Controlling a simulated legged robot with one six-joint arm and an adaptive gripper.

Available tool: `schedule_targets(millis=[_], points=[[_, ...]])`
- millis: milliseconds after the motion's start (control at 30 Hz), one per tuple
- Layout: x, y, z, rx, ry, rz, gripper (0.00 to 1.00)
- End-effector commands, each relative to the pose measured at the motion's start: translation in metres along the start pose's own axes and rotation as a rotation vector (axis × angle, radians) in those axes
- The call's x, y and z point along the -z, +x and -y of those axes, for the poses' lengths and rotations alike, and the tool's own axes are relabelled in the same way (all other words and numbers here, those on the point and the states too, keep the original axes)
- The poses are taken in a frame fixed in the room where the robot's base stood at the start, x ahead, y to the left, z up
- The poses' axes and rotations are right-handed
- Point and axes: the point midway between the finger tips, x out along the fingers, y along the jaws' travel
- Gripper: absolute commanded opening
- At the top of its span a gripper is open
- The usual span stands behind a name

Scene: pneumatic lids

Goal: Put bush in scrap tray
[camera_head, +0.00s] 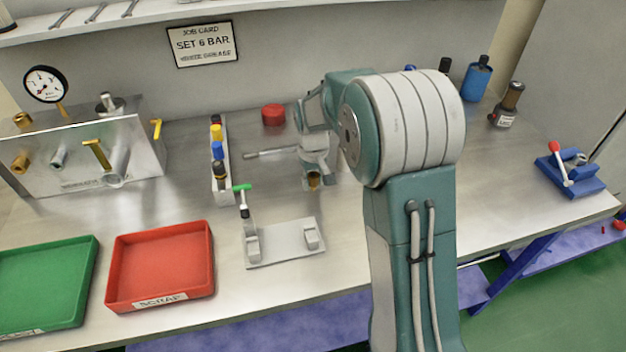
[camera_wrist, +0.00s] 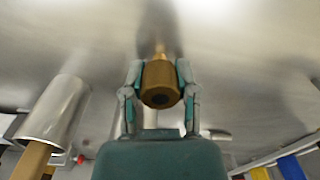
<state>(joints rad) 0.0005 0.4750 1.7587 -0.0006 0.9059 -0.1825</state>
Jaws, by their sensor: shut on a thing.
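The brass bush (camera_wrist: 160,88) is held between the two fingers of my gripper (camera_wrist: 159,74) in the wrist view, its dark bore facing the camera. In the head view my gripper (camera_head: 313,168) points down over the middle of the bench, and the bush (camera_head: 313,181) shows as a small brass piece at its tips. Whether the bush touches the bench is hard to tell. The scrap tray (camera_head: 160,262) is red, labelled SCRAP, and looks empty. It sits at the front of the bench, left of and nearer than my gripper.
A grey fixture (camera_head: 285,243) with a green-handled lever stands between my gripper and the scrap tray. A green tray (camera_head: 45,283) is at far left. A red round tin (camera_head: 273,115) is behind.

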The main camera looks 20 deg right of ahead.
Motion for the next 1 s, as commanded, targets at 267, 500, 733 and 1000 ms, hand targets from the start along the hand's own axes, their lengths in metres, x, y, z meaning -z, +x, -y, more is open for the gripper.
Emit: schedule_targets(millis=[267,500,733,1000], points=[[0.000,-0.006,0.000,0.001,0.000,0.002,0.00],[-0.008,-0.040,0.000,0.000,0.001,-0.001,0.00],[-0.046,-0.086,-0.001,-0.001,0.000,-0.004,0.00],[-0.104,-0.115,-0.003,0.000,0.001,-0.002,0.00]])
